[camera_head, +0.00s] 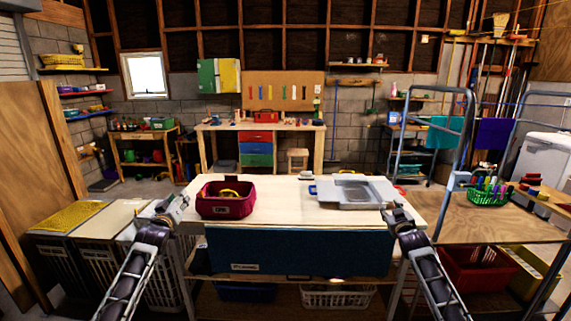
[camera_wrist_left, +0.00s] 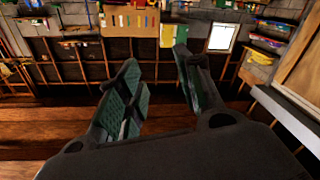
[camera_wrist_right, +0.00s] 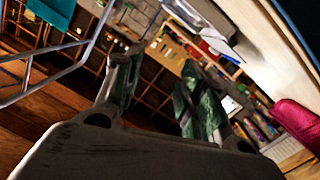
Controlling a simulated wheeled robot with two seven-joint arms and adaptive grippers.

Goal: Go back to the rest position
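My left gripper (camera_head: 174,207) is raised at the left end of the white-topped table, left of the crimson basket. In the left wrist view its two fingers (camera_wrist_left: 158,85) stand apart with nothing between them. My right gripper (camera_head: 397,214) is at the table's right end, near the front right corner of the grey tray-like item. In the right wrist view its fingers (camera_wrist_right: 158,92) are also apart and empty. Both forearms reach in from the bottom of the head view.
The crimson basket (camera_head: 225,207) holds something yellow and stands on the white-topped table (camera_head: 275,215). A grey tray-like item (camera_head: 352,191) lies at its right. A green basket (camera_head: 487,198) stands on the wooden table (camera_head: 470,228) at right. Bins (camera_head: 85,225) stand at left.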

